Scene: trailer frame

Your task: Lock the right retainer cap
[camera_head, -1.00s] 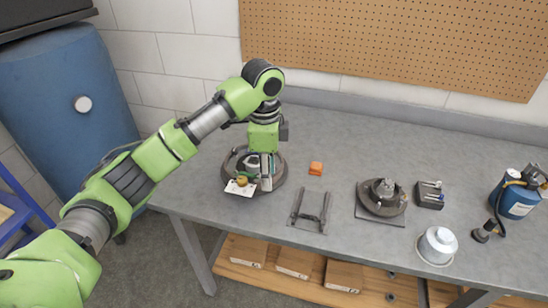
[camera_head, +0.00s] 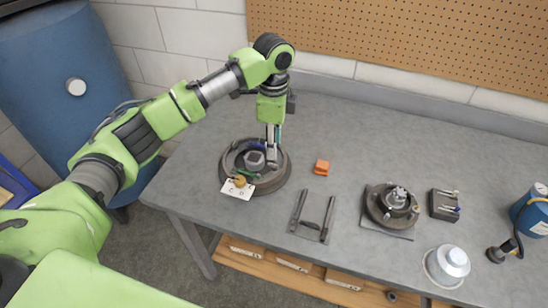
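A round dark drum assembly (camera_head: 227,180) sits on the bench at the left, with a grey hub (camera_head: 254,160) in its middle. Small blue (camera_head: 256,147) and green (camera_head: 246,175) parts show inside its rim. A brass-coloured knob (camera_head: 239,181) and a white tag (camera_head: 236,191) are at its front left edge. The retainer caps are too small to tell apart. My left gripper (camera_head: 272,160) points down over the drum's right inner side, just right of the hub. Its fingers look close together, but I cannot tell whether they grip anything. My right gripper is not in view.
An orange block (camera_head: 321,167), a dark two-bar stand (camera_head: 312,218), a second hub assembly (camera_head: 391,205), a small tool holder (camera_head: 444,205) and a silver cap (camera_head: 447,265) stand to the right. A blue canister (camera_head: 531,214) is at the far right. Bare bench lies behind the drum.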

